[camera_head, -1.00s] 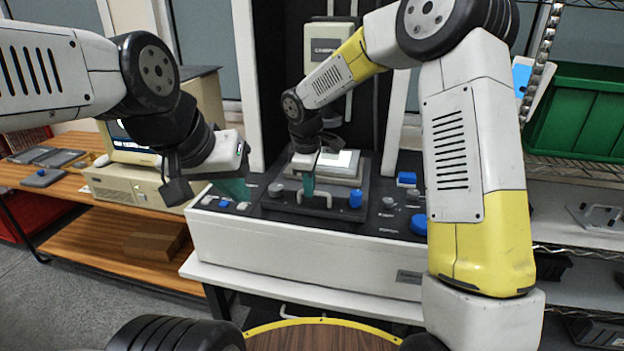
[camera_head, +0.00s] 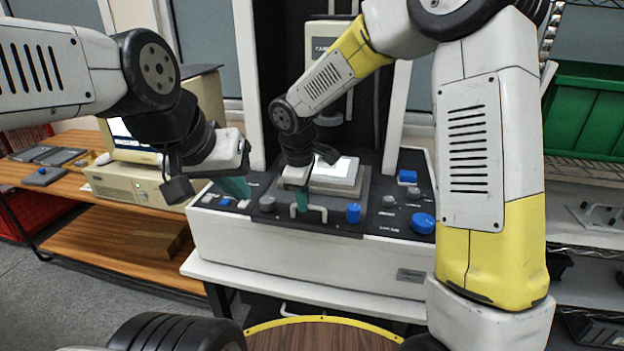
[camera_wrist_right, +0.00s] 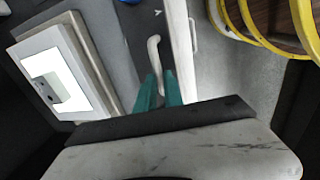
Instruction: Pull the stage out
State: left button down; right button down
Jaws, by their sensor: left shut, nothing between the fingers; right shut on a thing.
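The stage (camera_head: 336,222) is a dark plate on the white machine's black top, bearing a pale raised platform with a bright square. Its front part carries a pale handle (camera_wrist_right: 153,48), a blue cylinder (camera_head: 353,213) and a grey knob (camera_head: 267,203). My right gripper (camera_head: 307,203) is shut on the handle; in the right wrist view its teal fingers (camera_wrist_right: 160,80) straddle the handle's lower part. In the head view the fingers partly hide the handle. My left gripper (camera_head: 236,187) is shut and empty, above the machine's left front edge, apart from the stage.
Fixed knobs and a blue button (camera_head: 407,176) sit on the machine's deck right of the stage. A computer (camera_head: 130,183) stands on the wooden bench at left. A wire rack with a green bin (camera_head: 590,110) stands at right. The machine's white front panel (camera_head: 310,258) faces me.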

jog(key=s+a, duration=0.1)
jog(key=s, duration=0.6)
jog(key=shift+a, duration=0.2)
jog(key=shift+s, duration=0.1)
jog(key=c, duration=1.5)
grip_release()
jog(key=r, duration=0.2)
jog(key=s+r, duration=0.1)
jog(key=r, duration=0.4)
jog(key=shift+s+a+r, duration=0.15)
jog(key=shift+s+r, duration=0.1)
jog(key=shift+r, duration=0.1)
